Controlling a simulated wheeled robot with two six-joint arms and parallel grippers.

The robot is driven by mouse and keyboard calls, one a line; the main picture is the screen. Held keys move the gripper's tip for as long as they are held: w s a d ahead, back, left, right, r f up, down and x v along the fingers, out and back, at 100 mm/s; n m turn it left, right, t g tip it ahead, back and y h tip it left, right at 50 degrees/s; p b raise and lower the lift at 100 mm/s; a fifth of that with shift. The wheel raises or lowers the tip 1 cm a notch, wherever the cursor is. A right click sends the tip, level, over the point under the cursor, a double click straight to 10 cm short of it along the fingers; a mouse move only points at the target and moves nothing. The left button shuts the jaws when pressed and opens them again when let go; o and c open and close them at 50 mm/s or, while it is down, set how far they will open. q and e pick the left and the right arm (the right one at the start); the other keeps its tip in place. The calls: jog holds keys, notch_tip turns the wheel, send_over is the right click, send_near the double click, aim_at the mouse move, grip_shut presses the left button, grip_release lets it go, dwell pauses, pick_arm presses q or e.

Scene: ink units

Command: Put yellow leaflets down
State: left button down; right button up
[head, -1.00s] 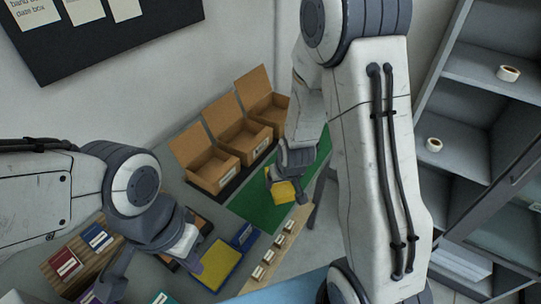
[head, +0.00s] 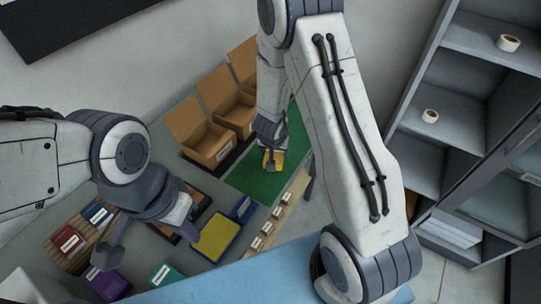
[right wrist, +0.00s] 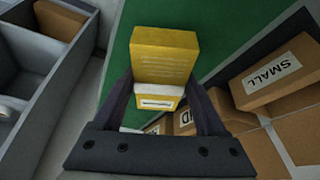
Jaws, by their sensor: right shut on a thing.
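A yellow leaflet stack (right wrist: 164,58) with a white label is between the fingers of my right gripper (right wrist: 165,95), which is shut on it. In the head view the yellow leaflets (head: 278,159) and my right gripper (head: 270,150) are over the green mat (head: 246,182), partly hidden by my arm. I cannot tell whether the stack touches the mat. The green mat (right wrist: 220,25) also shows behind the leaflets in the right wrist view. My left gripper (head: 140,255) is empty with its fingers spread, at the lower left over the table.
Open cardboard boxes (head: 207,145) line the mat's far left side; one shows a SMALL label (right wrist: 272,68). A blue tray with a yellow inside (head: 215,238) sits nearer. Red (head: 66,240), purple (head: 108,284) and teal (head: 166,276) items lie lower left. Grey shelves (head: 440,120) stand right.

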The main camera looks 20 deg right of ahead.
jog(key=shift+w+a+f, duration=0.5)
jog(key=shift+w+a, duration=0.1)
jog(key=shift+w, duration=0.15)
jog(key=shift+w+f+b, duration=0.1)
jog(key=shift+f+b, duration=0.55)
jog(key=shift+f, duration=1.45)
jog(key=shift+f, duration=0.1)
jog(key=shift+f, duration=0.15)
jog(key=o, duration=1.6)
jog(key=shift+c, duration=0.2)
jog(key=shift+a+r, duration=0.1)
jog(key=shift+r, duration=0.3)
jog(key=p+v, duration=0.4)
jog(key=v, duration=0.7)
jog(key=shift+r, duration=0.35)
